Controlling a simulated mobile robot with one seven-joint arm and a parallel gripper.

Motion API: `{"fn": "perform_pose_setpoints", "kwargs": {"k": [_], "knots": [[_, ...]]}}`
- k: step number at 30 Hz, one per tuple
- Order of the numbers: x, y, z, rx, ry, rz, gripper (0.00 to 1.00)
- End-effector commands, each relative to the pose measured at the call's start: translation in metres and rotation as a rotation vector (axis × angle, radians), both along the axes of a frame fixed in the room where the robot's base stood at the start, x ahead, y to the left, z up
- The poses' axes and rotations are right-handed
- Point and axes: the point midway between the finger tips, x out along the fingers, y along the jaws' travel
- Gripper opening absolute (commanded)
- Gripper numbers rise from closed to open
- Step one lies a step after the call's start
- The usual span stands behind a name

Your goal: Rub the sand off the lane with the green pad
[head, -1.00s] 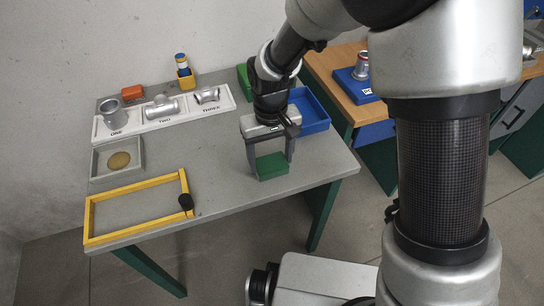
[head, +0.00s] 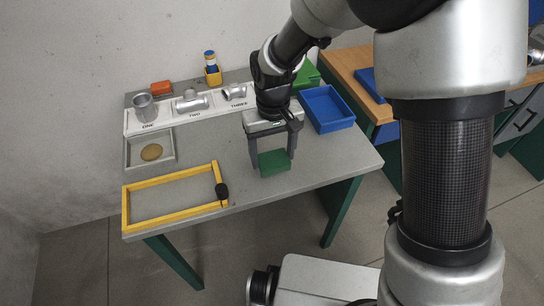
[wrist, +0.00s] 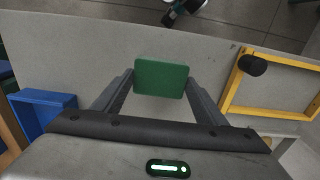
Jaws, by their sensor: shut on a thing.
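My gripper (head: 272,157) is shut on the green pad (head: 274,161), a flat green block held level between the two fingers. In the wrist view the pad (wrist: 162,77) sits between the fingertips over bare grey table. In the head view it is right of the yellow frame (head: 170,180), apart from it. I cannot tell whether the pad touches the table. The yellow frame lies flat at the table's front left, with a black knob (head: 221,190) at its right end. It also shows at the right in the wrist view (wrist: 280,58). I cannot make out sand inside it.
A grey tray (head: 128,153) with a brown round thing (head: 151,152) stands behind the frame. A white labelled rack (head: 165,118) holds metal castings at the back. A blue bin (head: 345,121) stands at the right. The table between pad and frame is clear.

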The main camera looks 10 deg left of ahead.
Motion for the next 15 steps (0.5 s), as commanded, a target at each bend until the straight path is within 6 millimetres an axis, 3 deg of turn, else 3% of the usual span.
{"fn": "perform_pose_setpoints", "kwargs": {"k": [15], "knots": [[0.008, -0.005, 0.05, 0.001, -0.001, -0.004, 0.45]]}}
